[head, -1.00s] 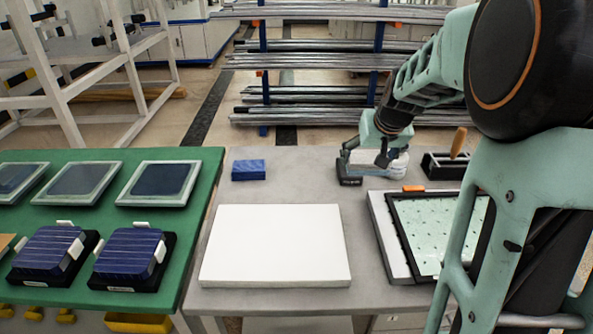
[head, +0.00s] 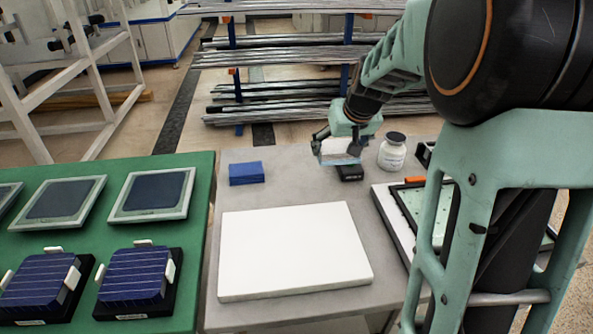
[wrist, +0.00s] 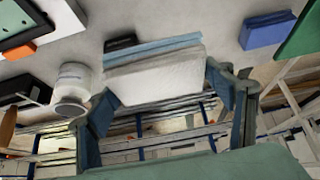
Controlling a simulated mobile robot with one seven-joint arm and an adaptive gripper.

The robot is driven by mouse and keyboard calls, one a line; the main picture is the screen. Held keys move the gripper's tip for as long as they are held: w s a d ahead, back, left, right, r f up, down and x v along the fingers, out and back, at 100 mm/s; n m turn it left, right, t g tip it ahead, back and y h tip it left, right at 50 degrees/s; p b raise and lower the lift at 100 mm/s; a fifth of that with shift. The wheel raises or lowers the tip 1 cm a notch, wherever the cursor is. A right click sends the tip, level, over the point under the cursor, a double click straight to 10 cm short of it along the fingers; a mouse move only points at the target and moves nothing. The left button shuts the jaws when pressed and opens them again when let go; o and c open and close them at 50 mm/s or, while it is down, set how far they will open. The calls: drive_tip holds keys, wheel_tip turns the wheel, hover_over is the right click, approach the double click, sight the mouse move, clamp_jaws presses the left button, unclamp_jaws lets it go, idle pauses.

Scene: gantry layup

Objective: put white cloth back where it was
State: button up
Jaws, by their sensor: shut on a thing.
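The white cloth (head: 336,150) is a folded white pad between the fingers of my gripper (head: 338,148), near the back edge of the grey table. My gripper is shut on it. In the wrist view the white cloth (wrist: 158,78) spans the space between the two fingertips (wrist: 165,85). A light blue layer (wrist: 155,50) shows along its table-side edge; I cannot tell whether it is part of the cloth. A small black box (head: 350,172) is on the table just below and right of the cloth. A gap between cloth and table is hard to judge.
A blue block (head: 246,173) lies left of the cloth, with bare table between. A white jar with a dark lid (head: 392,152) stands close on the right. A large white slab (head: 292,250) fills the table's front. A green mat (head: 195,215) with panels is left.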

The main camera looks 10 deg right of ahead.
drive_tip(key=shift+w+a+f, duration=0.1)
drive_tip(key=shift+w+a, duration=0.2)
drive_tip(key=shift+a, duration=0.1)
drive_tip(key=w+a+f, duration=0.4)
drive_tip(key=w, duration=0.4)
hover_over(300, 167)
drive_tip(key=s, duration=0.3)
drive_tip(key=f, duration=0.4)
drive_tip(key=shift+w+d+f, duration=0.2)
drive_tip(key=shift+d+f, duration=0.05)
drive_tip(key=shift+f, duration=0.15)
drive_tip(key=shift+w+a+f+b, duration=0.1)
drive_tip(key=shift+f+b, duration=0.05)
drive_tip(key=shift+f, duration=0.6)
drive_tip(key=shift+w+a+f+b, duration=0.1)
drive_tip(key=shift+w+f+b, duration=0.1)
drive_tip(key=shift+f, duration=0.55)
drive_tip(key=shift+w+f+b, duration=0.1)
drive_tip(key=shift+f+b, duration=0.05)
drive_tip(key=shift+f, duration=0.6)
drive_tip(key=o, duration=1.1)
drive_tip(key=shift+s+r, duration=0.1)
drive_tip(key=shift+r, duration=0.15)
drive_tip(key=shift+r+p, duration=0.2)
drive_tip(key=shift+p, duration=0.1)
drive_tip(key=v, duration=1.1)
drive_tip(key=shift+s+r+p, duration=0.25)
drive_tip(key=shift+r+p, duration=0.05)
drive_tip(key=shift+p, duration=0.1)
